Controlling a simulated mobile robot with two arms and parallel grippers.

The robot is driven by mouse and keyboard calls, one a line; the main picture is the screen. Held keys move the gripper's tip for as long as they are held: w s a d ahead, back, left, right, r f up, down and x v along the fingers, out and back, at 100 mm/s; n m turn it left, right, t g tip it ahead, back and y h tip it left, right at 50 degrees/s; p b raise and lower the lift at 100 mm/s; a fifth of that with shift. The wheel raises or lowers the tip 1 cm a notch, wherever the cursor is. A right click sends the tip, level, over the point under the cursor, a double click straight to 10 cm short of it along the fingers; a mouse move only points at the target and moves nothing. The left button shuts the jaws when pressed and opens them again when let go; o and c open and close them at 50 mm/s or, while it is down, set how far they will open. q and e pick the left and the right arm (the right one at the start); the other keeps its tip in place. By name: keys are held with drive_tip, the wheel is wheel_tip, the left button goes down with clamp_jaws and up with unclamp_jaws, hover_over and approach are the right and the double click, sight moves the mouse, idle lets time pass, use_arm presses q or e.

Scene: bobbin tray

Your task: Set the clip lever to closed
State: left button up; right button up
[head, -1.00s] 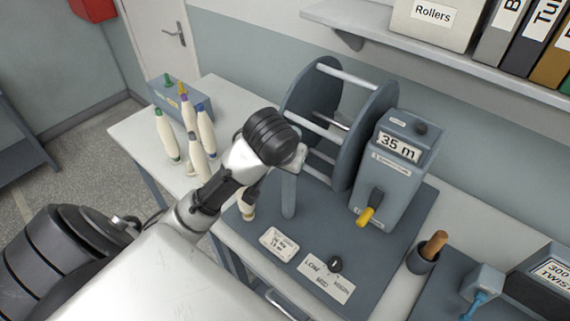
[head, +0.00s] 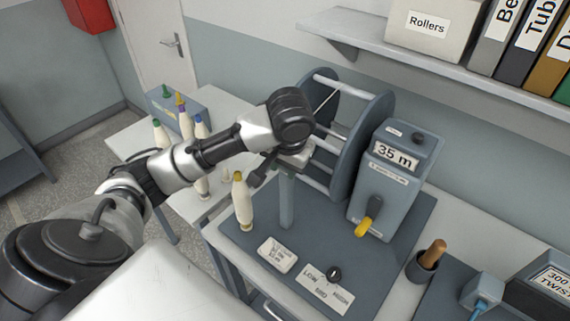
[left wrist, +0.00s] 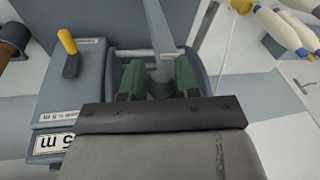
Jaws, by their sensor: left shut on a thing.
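My left gripper (left wrist: 159,80) is shut, with its green fingers on either side of a small dark piece (left wrist: 160,88), which I take to be the clip lever. Its shape and setting are mostly hidden by the fingers and the gripper body. In the head view my left gripper is at the top of an upright grey post (head: 287,200), beside the reel (head: 345,150); its wrist hides the fingertips. A pale plate shows at the post's top. My right gripper is not in view.
A grey counter box (head: 393,175) reading 35 m, with a yellow-tipped handle (head: 365,225), stands right of the post. A cream bobbin (head: 242,203) stands left of it. A LOW/MED/HIGH knob (head: 334,274) is in front. A cup with a wooden handle (head: 427,262) stands at right.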

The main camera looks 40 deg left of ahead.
use_arm(q)
drive_tip(key=shift+r, duration=0.1)
drive_tip(key=o, duration=0.9)
drive_tip(key=shift+w, duration=0.1)
drive_tip(key=v, duration=1)
drive_tip(key=shift+d+r, duration=0.1)
drive_tip(key=shift+r, duration=0.2)
